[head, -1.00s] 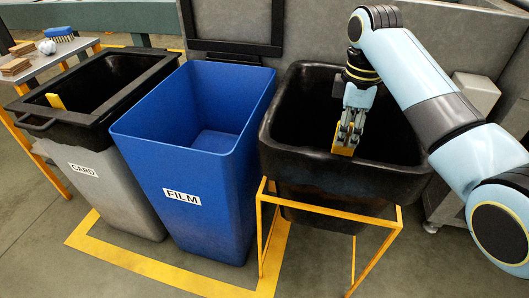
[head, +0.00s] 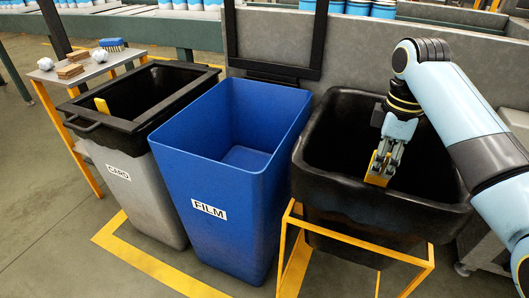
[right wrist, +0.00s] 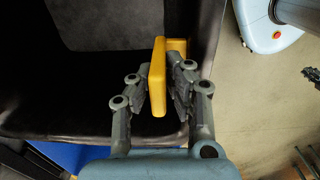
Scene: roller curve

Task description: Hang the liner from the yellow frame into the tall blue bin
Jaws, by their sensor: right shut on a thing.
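The black liner (head: 335,195) hangs open in the yellow frame (head: 340,235) at the right of the head view. My right gripper (head: 379,163) is shut on a yellow tab (head: 376,178) at the liner's front side. The right wrist view shows the tab (right wrist: 157,75) between both fingers, beside the liner's dark wall (right wrist: 206,35). The tall blue bin (head: 215,235), labelled FILM, stands just left of the frame, upright, with its mouth open and no liner in it. My left gripper is out of view.
A grey CARD bin (head: 135,195) with a black liner and a yellow tab (head: 102,106) stands left of the blue bin. A small table (head: 62,98) holds blocks and a brush. A black frame (head: 276,72) rises behind the blue bin. Yellow floor tape (head: 150,268) runs in front.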

